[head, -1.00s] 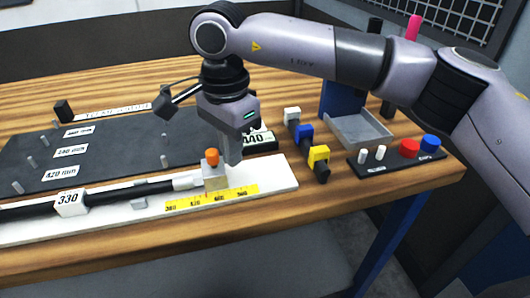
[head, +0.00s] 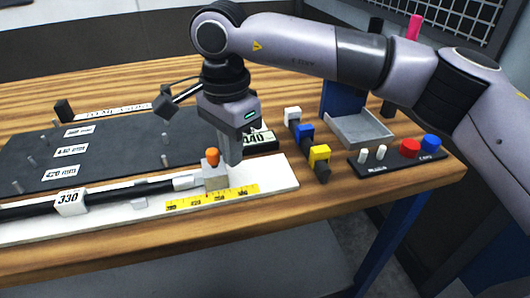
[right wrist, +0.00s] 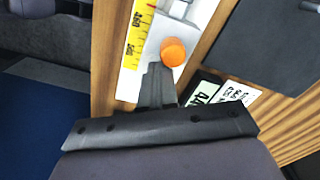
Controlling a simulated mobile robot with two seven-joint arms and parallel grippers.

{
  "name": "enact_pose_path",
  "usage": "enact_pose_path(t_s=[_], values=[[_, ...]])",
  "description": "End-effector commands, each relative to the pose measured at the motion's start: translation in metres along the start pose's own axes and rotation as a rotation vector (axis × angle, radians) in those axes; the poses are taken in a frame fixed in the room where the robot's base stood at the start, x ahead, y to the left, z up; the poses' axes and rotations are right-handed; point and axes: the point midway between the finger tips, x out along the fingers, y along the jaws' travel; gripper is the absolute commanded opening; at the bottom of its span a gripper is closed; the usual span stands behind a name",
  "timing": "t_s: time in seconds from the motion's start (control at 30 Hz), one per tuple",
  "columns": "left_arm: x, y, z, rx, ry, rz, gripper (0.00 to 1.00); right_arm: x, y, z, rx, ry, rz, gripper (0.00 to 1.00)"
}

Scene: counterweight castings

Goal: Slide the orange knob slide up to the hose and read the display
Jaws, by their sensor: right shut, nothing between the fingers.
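The slide is a light grey block (head: 215,179) with an orange knob (head: 212,157) on top, standing on the white rail board above a yellow scale (head: 212,199). The knob also shows in the right wrist view (right wrist: 173,52). The black hose (head: 110,193) lies along the board; its pale end (head: 184,182) is just left of the block, and I cannot tell whether they touch. My right gripper (head: 232,161) is shut and empty, its fingertips low on the right side of the slide, seemingly against it. A display (head: 262,140) reads 440, its left part hidden by the gripper.
A white tag (head: 69,202) reading 330 sits on the hose. A dark board (head: 110,152) with pegs and labels lies behind. To the right are white, blue and yellow blocks, a grey tray (head: 360,131) and a black panel with red and blue buttons (head: 410,147).

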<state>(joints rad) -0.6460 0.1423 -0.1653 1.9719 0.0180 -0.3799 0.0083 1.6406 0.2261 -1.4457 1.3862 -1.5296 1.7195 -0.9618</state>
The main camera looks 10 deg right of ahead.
Motion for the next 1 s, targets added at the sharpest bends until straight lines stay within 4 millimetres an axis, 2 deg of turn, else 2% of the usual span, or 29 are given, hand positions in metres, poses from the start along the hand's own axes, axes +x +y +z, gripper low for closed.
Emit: enact_pose_path(t_s=[0.03, 0.37, 1.0], values=[[0.001, 0.000, 0.001, 0.000, 0.000, 0.000, 0.68, 0.005, 0.002, 0.004, -0.009, -0.008, 0.007, 0.00], [-0.001, 0.000, -0.001, 0.000, 0.000, 0.000, 0.68, 0.002, 0.002, 0.003, -0.008, -0.006, 0.008, 0.00], [-0.021, 0.000, -0.029, 0.000, 0.000, 0.000, 0.68, -0.051, 0.001, 0.000, -0.001, 0.000, 0.002, 0.00]])
